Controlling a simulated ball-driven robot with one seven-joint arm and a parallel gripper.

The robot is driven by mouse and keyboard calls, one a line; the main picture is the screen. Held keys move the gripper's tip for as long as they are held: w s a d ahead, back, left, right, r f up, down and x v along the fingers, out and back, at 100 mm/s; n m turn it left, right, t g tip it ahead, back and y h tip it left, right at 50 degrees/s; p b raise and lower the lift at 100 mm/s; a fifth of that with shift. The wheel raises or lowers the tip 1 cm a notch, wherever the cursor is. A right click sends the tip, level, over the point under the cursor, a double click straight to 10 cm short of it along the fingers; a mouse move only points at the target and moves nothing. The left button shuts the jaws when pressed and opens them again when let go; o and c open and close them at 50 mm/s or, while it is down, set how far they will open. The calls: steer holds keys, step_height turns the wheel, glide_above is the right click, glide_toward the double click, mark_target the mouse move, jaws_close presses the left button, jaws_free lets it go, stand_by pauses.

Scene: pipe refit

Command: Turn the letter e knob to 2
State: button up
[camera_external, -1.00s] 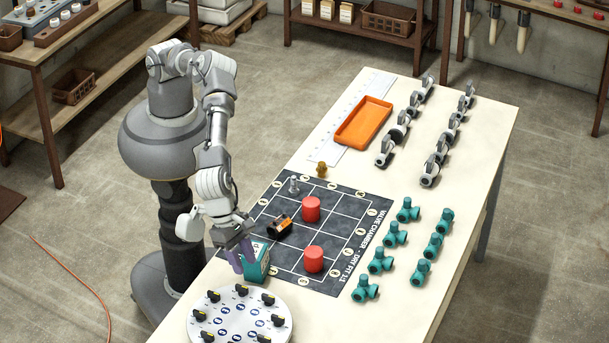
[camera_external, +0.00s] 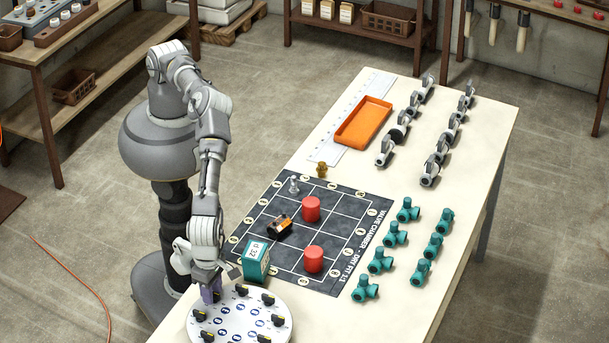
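A round white dial plate (camera_external: 240,317) lies at the table's near left corner. Several black knobs with yellow marks stand in a ring near its rim, one of them at the right (camera_external: 278,320). Their letters and numbers are too small to read, so I cannot tell which is the e knob. My gripper (camera_external: 211,294) points down at the plate's upper left edge, with purple fingers over a knob there. The fingers hide much of that knob, and I cannot tell whether they touch it or are closed.
The dark gridded mat (camera_external: 340,240) holds two red cylinders (camera_external: 311,209) and a small black-and-orange part (camera_external: 279,226). Teal valves (camera_external: 396,234), grey valves (camera_external: 441,150) and an orange tray (camera_external: 363,121) lie farther off.

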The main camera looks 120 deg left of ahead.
jaws_close()
steer(key=shift+m, duration=0.3)
steer(key=m, duration=0.4)
steer(key=shift+a+m+p, duration=0.1)
steer(key=shift+m+p, duration=0.2)
steer(key=shift+p, duration=0.05)
steer(key=m, duration=0.5)
steer(key=shift+w, duration=0.1)
steer(key=m, duration=0.7)
steer(key=shift+w+a, duration=0.1)
steer(key=m, duration=0.6)
steer(key=shift+w, duration=0.1)
steer(key=shift+m, duration=0.4)
